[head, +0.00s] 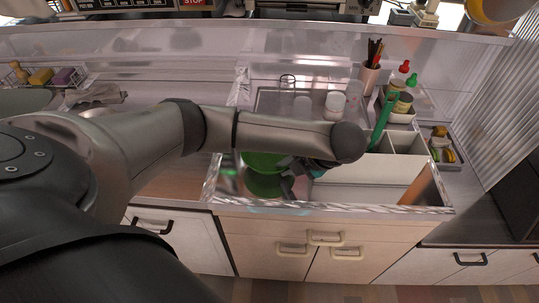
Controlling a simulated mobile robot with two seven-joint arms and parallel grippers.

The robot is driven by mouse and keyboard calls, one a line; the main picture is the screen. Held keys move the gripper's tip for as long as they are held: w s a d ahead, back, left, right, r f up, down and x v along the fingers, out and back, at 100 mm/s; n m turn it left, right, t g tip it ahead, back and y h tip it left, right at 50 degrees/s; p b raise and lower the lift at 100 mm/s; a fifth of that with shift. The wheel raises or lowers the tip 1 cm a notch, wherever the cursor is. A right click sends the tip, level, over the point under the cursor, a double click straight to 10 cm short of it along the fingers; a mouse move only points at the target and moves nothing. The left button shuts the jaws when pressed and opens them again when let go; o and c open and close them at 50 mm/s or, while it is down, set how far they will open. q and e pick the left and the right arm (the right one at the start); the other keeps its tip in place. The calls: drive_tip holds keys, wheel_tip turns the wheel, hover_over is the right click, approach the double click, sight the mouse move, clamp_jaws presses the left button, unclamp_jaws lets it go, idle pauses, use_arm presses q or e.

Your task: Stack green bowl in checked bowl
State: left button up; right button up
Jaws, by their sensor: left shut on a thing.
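My left gripper (290,184) is low in the sink in the head view, partly covered by my own forearm. Its fingers are at the right side of the green bowl (264,184) and appear shut on its edge. Another bright green patch (262,160) shows just above, partly behind the forearm; I cannot tell whether it belongs to the same bowl. I cannot make out the checked bowl. My right gripper is not in view.
The sink has a raised metal rim (330,209). A white divided rack (362,169) stands at its right, with a tall green item (383,122). Behind are white cups (335,103), a utensil holder (369,78) and bottles (410,81). The left counter near the sink is partly hidden by my arm.

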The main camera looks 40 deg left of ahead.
use_arm(q)
clamp_jaws()
drive_tip(key=shift+r, duration=0.55)
wheel_tip(320, 180, up, 19)
drive_tip(key=p, duration=0.8)
drive_tip(key=s+d+m+h+b, duration=0.1)
drive_tip(key=m+h, duration=0.3)
drive_tip(key=m, duration=0.7)
drive_tip(key=s+d+m+h+b, duration=0.1)
drive_tip(key=s+d+m+h, duration=0.2)
drive_tip(key=m, duration=0.9)
drive_tip(key=s+d+r+m+h+b, duration=0.1)
drive_tip(key=s+d+m+h, duration=0.1)
drive_tip(key=m+h, duration=0.5)
drive_tip(key=d+m, duration=0.1)
drive_tip(key=m, duration=0.3)
drive_tip(key=shift+s+d+m+g, duration=0.25)
drive_tip(key=shift+d+m+g, duration=0.05)
drive_tip(key=shift+g, duration=0.1)
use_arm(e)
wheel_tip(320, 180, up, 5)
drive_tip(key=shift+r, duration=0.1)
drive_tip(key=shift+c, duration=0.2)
